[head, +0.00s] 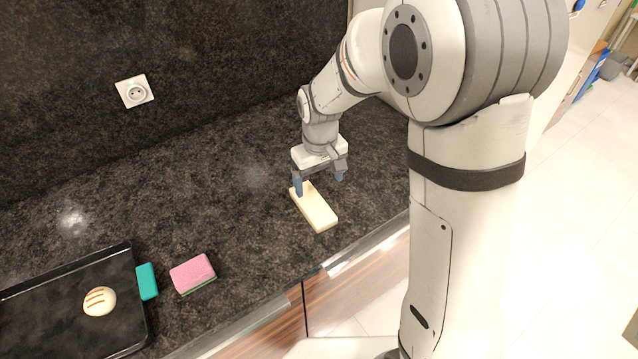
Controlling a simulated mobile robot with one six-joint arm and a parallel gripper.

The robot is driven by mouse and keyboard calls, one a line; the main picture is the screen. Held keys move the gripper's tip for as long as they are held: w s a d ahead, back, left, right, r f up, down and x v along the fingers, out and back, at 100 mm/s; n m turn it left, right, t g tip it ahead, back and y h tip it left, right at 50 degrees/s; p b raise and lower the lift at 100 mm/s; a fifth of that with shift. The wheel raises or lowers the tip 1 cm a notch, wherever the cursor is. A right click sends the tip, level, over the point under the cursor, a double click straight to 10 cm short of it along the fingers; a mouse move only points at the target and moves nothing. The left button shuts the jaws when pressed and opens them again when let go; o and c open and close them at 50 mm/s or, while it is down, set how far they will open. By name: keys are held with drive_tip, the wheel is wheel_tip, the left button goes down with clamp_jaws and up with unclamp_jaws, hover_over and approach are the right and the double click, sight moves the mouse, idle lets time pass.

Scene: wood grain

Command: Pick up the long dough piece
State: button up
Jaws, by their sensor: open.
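A long, flat, pale cream block (317,211), which looks like the long dough piece, lies on the dark countertop near its front edge. My gripper (318,183) is over the far end of the block, pointing down, with its two blue fingertips apart. The left fingertip overlaps the block's far left corner in the picture; the right one is to the right of the block. I cannot tell whether either finger touches it. The jaws are open and hold nothing.
A black baking tray (127,284) with a round striped bun (99,301) is at the lower left. A teal block (147,281) stands beside the tray's right rim, and a pink sponge (192,272) lies right of that. The counter between sponge and block is clear.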

sight(313, 201)
drive_tip(key=shift+w+a+f+n, duration=0.3)
drive_tip(key=shift+w+a+f, duration=0.15)
drive_tip(key=shift+a+f, duration=0.25)
drive_tip(key=shift+w+a+f+p, duration=0.15)
drive_tip(key=shift+f+p, duration=0.55)
drive_tip(key=shift+f, duration=1.25)
drive_tip(key=shift+w+f+p, duration=0.25)
drive_tip(key=shift+f+p, duration=0.4)
drive_tip(key=shift+f, duration=1.3)
drive_tip(key=shift+c, duration=0.2)
drive_tip(key=c, duration=1.2)
